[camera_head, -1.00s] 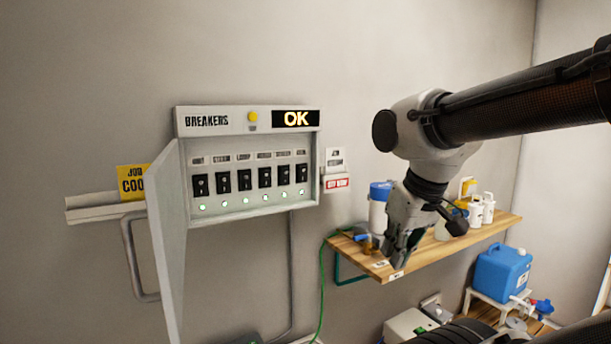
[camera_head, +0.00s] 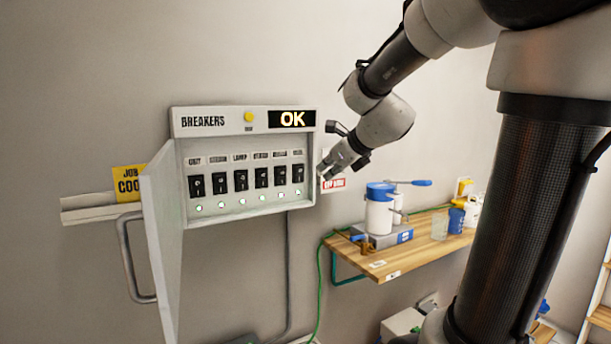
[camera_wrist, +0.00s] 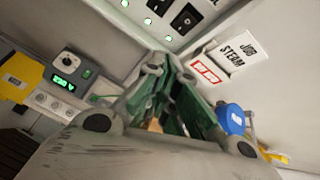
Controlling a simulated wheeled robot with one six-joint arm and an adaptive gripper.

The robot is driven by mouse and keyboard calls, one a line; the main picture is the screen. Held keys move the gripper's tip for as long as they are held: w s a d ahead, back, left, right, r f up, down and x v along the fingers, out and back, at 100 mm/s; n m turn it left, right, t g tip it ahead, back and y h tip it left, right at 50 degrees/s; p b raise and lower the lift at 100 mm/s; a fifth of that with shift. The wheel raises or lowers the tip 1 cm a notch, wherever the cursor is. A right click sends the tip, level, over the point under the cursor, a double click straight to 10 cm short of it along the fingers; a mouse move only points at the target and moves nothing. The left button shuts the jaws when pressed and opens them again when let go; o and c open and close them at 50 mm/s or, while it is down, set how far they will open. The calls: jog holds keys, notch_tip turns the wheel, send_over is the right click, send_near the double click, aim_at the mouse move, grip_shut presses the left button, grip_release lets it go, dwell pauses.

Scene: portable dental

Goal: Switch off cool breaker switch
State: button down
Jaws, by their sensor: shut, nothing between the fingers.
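The breaker box (camera_head: 245,119) is on the wall with its door (camera_head: 160,235) swung open to the left. Its display reads OK. A row of several black breaker switches (camera_head: 241,181) sits under small labels, with a green light below each. The labels are too small to read surely; I cannot tell which one is the cool switch. My gripper (camera_head: 325,176) is shut and empty, just right of the box's right edge, apart from the switches. In the wrist view my gripper (camera_wrist: 172,100) points toward the wall, with two breaker switches (camera_wrist: 187,17) at the top.
A yellow job card (camera_head: 130,184) is on a rail left of the box. A sign with red lettering (camera_head: 334,184) is beside my gripper. A wooden shelf (camera_head: 425,250) with containers stands below right. A green cable (camera_head: 321,290) hangs below the box.

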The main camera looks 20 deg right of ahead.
jog(key=m, duration=0.4)
jog(key=shift+w+d+r+t, duration=0.25)
jog(key=shift+w+r+t, duration=0.05)
send_near(299, 174)
jog(key=x, duration=0.4)
jog(key=f+x, duration=0.1)
jog(key=x, duration=0.1)
jog(key=shift+s+f, duration=0.1)
jog(key=shift+s, duration=0.3)
jog(key=shift+w+a, duration=0.1)
jog(key=shift+w+r, duration=0.35)
jog(key=shift+w, duration=0.05)
jog(key=shift+r, duration=0.15)
